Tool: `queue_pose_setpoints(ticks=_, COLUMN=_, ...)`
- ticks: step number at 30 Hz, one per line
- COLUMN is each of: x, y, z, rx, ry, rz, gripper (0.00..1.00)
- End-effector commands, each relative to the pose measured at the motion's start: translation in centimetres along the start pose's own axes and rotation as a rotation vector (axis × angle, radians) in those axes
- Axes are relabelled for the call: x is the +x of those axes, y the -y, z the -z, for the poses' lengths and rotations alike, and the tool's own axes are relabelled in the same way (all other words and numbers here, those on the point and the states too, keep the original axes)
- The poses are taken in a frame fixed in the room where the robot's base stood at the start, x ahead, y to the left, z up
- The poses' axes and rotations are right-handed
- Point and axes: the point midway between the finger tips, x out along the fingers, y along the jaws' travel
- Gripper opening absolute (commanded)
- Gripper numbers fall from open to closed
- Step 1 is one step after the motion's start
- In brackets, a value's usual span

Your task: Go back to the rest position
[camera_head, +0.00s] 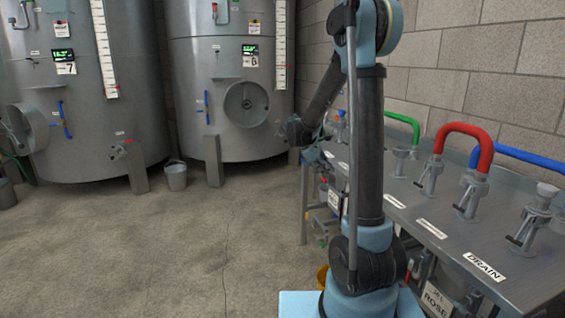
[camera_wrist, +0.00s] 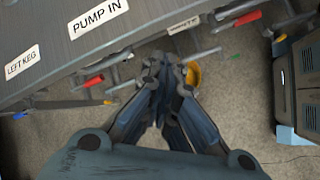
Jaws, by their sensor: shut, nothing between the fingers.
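My gripper (camera_wrist: 163,75) shows in the wrist view with its fingers together and nothing between them. It points down beside the edge of the steel bench, above the floor. In the head view my arm stands in front of the bench, and the gripper (camera_head: 318,153) is partly visible left of the upright arm link, near the bench's far end. My arm hides part of the bench behind it.
The steel bench (camera_head: 450,238) carries valves, a red hose (camera_head: 466,130), a green hose (camera_head: 403,118) and a blue hose (camera_head: 520,154). Tanks (camera_head: 80,100) stand at the back, with a bucket (camera_head: 176,176) between them. A yellow object (camera_wrist: 194,74) lies below my gripper.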

Motion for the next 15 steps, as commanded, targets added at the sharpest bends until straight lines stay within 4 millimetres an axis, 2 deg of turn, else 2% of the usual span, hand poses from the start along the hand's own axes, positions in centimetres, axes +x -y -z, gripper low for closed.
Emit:
queue_pose_setpoints(ticks=1, x=-0.4, y=0.8, z=-1.2, rx=0.032, ry=-0.013, rz=0.011, gripper=0.00)
queue_pose_setpoints(ticks=6, x=-1.4, y=3.5, z=-4.0, rx=0.145, ry=-0.063, rz=0.049, gripper=0.00)
queue_pose_setpoints(ticks=15, x=-2.9, y=9.1, z=-8.2, rx=0.347, ry=-0.144, rz=0.125, gripper=0.00)
